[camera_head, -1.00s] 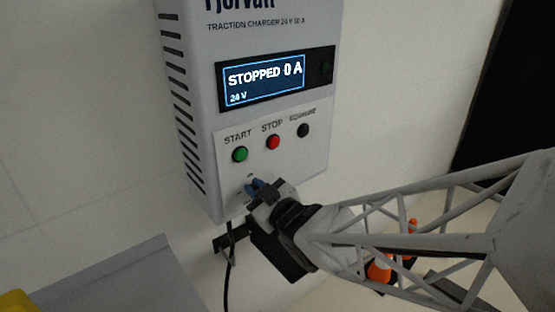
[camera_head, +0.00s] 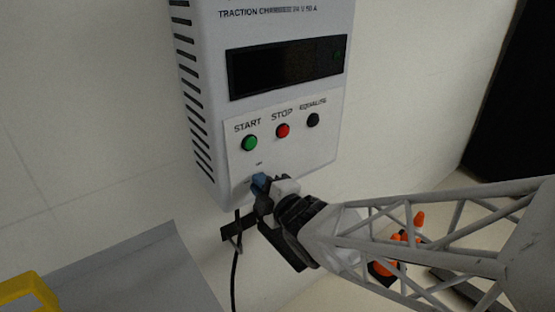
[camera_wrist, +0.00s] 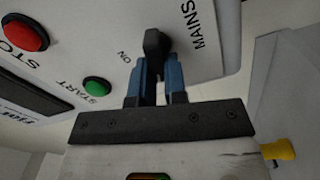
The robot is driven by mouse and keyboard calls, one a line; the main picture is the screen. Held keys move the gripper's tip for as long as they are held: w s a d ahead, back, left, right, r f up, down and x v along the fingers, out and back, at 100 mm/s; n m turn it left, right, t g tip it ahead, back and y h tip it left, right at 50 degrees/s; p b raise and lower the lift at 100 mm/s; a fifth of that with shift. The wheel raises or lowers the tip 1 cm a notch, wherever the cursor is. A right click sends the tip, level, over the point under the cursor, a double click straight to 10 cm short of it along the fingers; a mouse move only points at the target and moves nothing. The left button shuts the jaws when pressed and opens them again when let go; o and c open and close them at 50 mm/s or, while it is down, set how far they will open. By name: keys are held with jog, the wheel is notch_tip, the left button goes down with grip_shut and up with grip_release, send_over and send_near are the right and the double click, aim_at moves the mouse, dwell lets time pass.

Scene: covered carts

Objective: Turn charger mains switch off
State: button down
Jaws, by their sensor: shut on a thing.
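The grey charger (camera_head: 290,25) hangs on the wall in the head view, and its display (camera_head: 287,67) is dark. Below the display are a green START button (camera_head: 249,143), a red STOP button (camera_head: 282,131) and a black EQUALISE button (camera_head: 313,120). The black mains switch (camera_wrist: 155,44) shows in the wrist view beside the "ON" and "MAINS" labels. My gripper (camera_wrist: 153,80), with blue fingertips, is shut on the switch lever. In the head view my gripper (camera_head: 260,182) is at the charger's lower front and hides most of the switch.
A black cable (camera_head: 235,270) hangs below the charger by a dark bracket (camera_head: 236,229). A grey surface (camera_head: 140,275) with a yellow part (camera_head: 30,292) is at lower left. Orange objects (camera_head: 385,268) lie behind my arm at right.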

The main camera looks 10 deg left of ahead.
jog(key=shift+f+n, duration=0.15)
jog(key=shift+n, duration=0.6)
jog(key=shift+f+n, duration=0.15)
jog(key=shift+n, duration=0.6)
jog(key=c, duration=1.2)
grip_release()
jog(key=shift+o, duration=0.2)
jog(key=shift+s+d, duration=0.1)
jog(key=shift+s, duration=0.05)
jog(key=v, duration=0.7)
jog(key=shift+s+d, duration=0.2)
jog(key=shift+w+d+r, duration=0.1)
